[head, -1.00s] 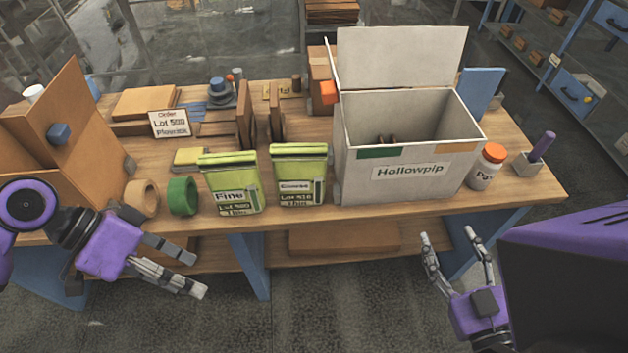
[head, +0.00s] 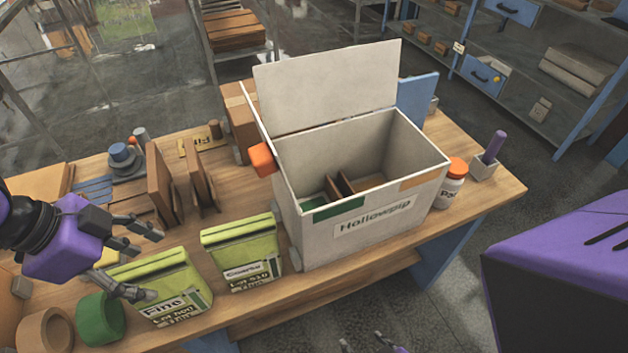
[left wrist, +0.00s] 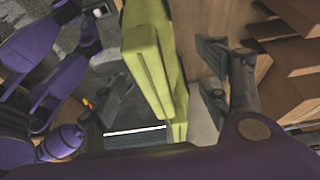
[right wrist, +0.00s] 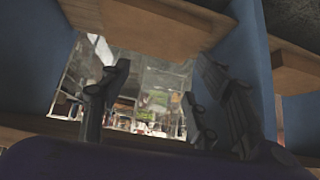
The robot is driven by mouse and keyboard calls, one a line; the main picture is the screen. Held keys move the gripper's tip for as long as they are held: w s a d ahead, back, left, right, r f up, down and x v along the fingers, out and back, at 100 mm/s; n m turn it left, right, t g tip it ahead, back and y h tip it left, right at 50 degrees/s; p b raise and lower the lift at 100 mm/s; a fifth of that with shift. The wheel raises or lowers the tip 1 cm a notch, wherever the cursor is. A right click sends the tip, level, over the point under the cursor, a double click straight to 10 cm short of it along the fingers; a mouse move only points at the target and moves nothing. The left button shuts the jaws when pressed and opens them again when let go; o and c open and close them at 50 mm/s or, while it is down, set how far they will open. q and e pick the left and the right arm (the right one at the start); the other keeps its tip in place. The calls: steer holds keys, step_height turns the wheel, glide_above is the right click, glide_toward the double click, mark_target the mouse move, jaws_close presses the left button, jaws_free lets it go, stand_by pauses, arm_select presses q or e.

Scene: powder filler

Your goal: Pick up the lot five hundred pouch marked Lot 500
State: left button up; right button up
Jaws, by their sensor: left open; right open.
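The Lot 500 pouch (head: 172,302), lime green and marked Fine, stands upright near the table's front edge. It also shows in the left wrist view (left wrist: 148,55), between the two open finger sides. My left gripper (head: 146,258) is open at the pouch's top left part, with fingers on either side of it; I cannot tell whether they touch it. A similar green pouch marked Lot 510 (head: 243,252) stands just right of it. My right gripper (right wrist: 150,100) is open and empty, low in front of the table; only its tips show at the head view's bottom edge.
A white box marked Hollowpip (head: 375,222), lid raised, stands right of the pouches. Green (head: 100,318) and tan (head: 45,332) tape rolls lie left of the Lot 500 pouch. Brown upright panels (head: 160,180) stand behind. An orange-capped bottle (head: 449,190) is far right.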

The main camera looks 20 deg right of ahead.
mark_target(169, 277)
arm_select(q)
steer(key=x, duration=0.6)
steer(key=shift+s+d+f, duration=0.15)
steer(key=shift+s+d, duration=0.1)
steer(key=shift+c, duration=2.7)
steer(key=c, duration=1)
steer(key=shift+o, duration=0.2)
arm_select(e)
steer(key=s, duration=0.2)
steer(key=shift+s+d+f, duration=0.2)
steer(key=shift+s+d, duration=0.05)
steer(key=shift+s, duration=0.15)
steer(key=shift+w, duration=0.1)
